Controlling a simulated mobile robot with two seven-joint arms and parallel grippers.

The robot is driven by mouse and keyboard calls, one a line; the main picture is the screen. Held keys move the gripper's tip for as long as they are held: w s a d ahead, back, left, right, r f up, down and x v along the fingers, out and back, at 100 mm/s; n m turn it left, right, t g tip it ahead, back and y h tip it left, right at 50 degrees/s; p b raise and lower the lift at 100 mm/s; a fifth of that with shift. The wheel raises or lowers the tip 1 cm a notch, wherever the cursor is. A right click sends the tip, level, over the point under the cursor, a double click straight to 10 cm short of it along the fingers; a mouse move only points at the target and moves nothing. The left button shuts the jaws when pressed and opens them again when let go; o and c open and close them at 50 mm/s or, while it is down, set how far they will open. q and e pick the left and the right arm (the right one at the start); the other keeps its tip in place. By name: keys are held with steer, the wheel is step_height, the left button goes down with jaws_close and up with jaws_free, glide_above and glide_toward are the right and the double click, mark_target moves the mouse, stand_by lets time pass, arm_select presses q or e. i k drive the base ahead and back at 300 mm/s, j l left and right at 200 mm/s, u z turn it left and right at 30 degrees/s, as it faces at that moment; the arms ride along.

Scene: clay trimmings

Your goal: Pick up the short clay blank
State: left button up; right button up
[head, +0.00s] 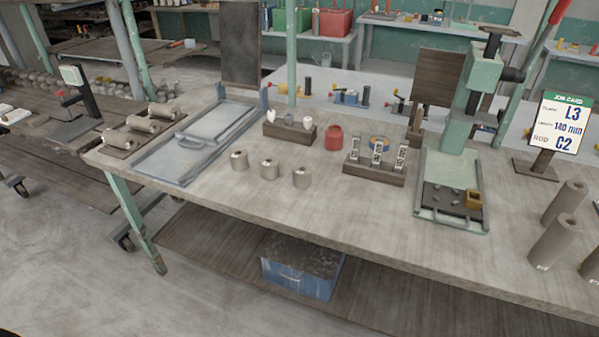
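Taller clay cylinders stand at the right end, one behind (565,203) and one in front (553,243), with another cut by the picture edge. Neither of my grippers is in view.
Left of the short cylinders is a grey framed tray (165,170); clay rolls (143,124) lie beyond it. Behind stand a red pot (333,138) and a block with labelled pieces (374,172). A green press (450,165) and job card (563,122) are right. The front bench is clear.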

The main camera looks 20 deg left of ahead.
mark_target(302, 173)
steer(key=i+j+u, duration=0.5)
steer(key=i+j, duration=0.45)
